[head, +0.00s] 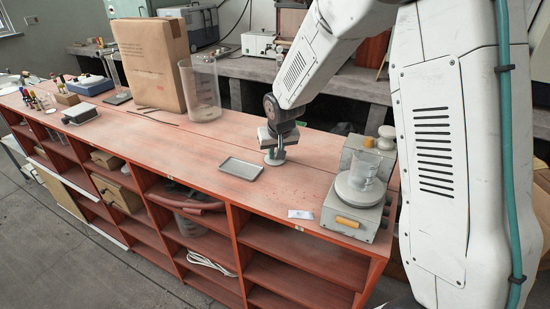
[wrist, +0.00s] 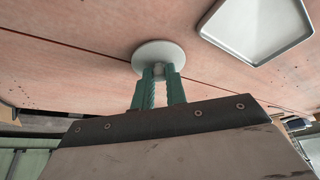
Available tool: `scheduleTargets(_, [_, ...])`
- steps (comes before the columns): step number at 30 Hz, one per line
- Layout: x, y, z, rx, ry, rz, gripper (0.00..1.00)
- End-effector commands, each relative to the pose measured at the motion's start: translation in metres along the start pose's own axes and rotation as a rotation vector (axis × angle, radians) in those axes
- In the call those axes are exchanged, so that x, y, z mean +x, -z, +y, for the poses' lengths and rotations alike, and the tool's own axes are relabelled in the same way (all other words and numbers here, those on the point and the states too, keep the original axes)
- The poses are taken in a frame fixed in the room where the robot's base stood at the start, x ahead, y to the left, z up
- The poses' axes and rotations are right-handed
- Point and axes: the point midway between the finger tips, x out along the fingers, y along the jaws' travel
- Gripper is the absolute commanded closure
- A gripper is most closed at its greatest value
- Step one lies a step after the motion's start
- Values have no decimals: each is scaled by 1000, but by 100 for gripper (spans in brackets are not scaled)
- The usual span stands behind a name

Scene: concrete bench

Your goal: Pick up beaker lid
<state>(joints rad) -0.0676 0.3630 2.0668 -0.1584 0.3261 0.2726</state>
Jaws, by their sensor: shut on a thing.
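The beaker lid (wrist: 157,52) is a pale round disc with a small knob, seen in the wrist view at the upper middle. My gripper (wrist: 158,73), with green fingers, is shut on its knob. In the head view the lid (head: 274,161) is under my gripper (head: 275,150), just right of the grey tray. It is at or very close to the bench top; I cannot tell whether it touches. A clear glass beaker (head: 367,172) stands on the grey device at the bench's right end.
The shallow grey tray (head: 241,169) lies left of the lid; it also shows in the wrist view (wrist: 258,25). A tall glass vessel (head: 203,95) and a cardboard box (head: 150,65) stand further left. The device (head: 350,212) stands at right. Bench top between tray and device is mostly clear.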

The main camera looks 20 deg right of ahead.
Motion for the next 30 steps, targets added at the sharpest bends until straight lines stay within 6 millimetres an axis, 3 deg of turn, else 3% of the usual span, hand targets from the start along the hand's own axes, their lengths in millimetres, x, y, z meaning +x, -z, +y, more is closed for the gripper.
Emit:
scheduleTargets(8, [-7, 3, 0, 1, 0, 2, 100])
scheduleTargets(15, [-37, 15, -1, -1, 1, 4, 100])
scheduleTargets(30, [-83, -78, -52, -4, 1, 1, 100])
